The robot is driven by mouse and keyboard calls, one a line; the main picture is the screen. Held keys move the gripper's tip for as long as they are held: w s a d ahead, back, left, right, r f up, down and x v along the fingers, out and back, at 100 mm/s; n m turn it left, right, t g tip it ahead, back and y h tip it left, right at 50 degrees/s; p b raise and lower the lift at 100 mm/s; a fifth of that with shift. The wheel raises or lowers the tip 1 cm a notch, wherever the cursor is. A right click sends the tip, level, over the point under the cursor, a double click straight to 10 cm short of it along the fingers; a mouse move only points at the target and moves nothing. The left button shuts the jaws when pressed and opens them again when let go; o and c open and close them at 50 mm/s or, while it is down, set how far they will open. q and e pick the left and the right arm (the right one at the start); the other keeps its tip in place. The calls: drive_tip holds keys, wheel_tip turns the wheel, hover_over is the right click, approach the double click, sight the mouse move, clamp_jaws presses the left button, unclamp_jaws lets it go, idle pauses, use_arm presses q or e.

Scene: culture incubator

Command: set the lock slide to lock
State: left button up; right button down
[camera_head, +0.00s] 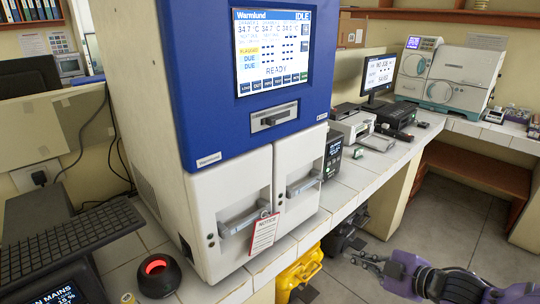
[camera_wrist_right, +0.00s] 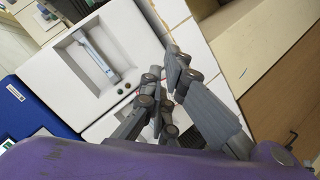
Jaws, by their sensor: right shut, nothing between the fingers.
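The incubator (camera_head: 230,155) is a tall white and blue cabinet on the tiled counter, with its screen (camera_head: 272,52) showing IDLE and READY. The lock slide (camera_head: 270,121) sits in a silver plate on the blue front below the screen; its small lettering is too small to read. My right gripper (camera_head: 364,262) is low at the right, in front of the counter, well away from the slide. In the right wrist view my right gripper (camera_wrist_right: 164,72) is shut and empty, near a white incubator door (camera_wrist_right: 75,85). The slide does not show there. My left gripper is out of view.
Two white doors with grey handles (camera_head: 303,186) are below the slide; a red-and-white notice tag (camera_head: 263,234) hangs from the left one. A yellow container (camera_head: 301,272) stands below the counter edge. Instruments (camera_head: 353,127) line the counter to the right. The floor (camera_head: 445,215) is clear at right.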

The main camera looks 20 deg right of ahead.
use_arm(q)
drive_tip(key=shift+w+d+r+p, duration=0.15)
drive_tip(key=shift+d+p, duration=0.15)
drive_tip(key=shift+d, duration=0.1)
use_arm(e)
drive_tip(key=w+a+r+n+y, duration=0.2)
drive_tip(key=a+r+n+y, duration=0.1)
drive_tip(key=r, duration=0.7)
drive_tip(key=w+a+r+n+y, duration=0.2)
drive_tip(key=a+r+n, duration=0.4)
drive_tip(key=r, duration=0.5)
drive_tip(key=w+a+r+n+t+y, duration=0.1)
drive_tip(key=w+a+r+n+y, duration=0.1)
drive_tip(key=a+r+n+y, duration=0.2)
drive_tip(key=a+r+n, duration=0.1)
drive_tip(key=a+r, duration=0.2)
drive_tip(key=r, duration=0.4)
drive_tip(key=shift+w, duration=0.15)
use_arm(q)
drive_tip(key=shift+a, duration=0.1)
use_arm(e)
drive_tip(key=shift+a, duration=0.15)
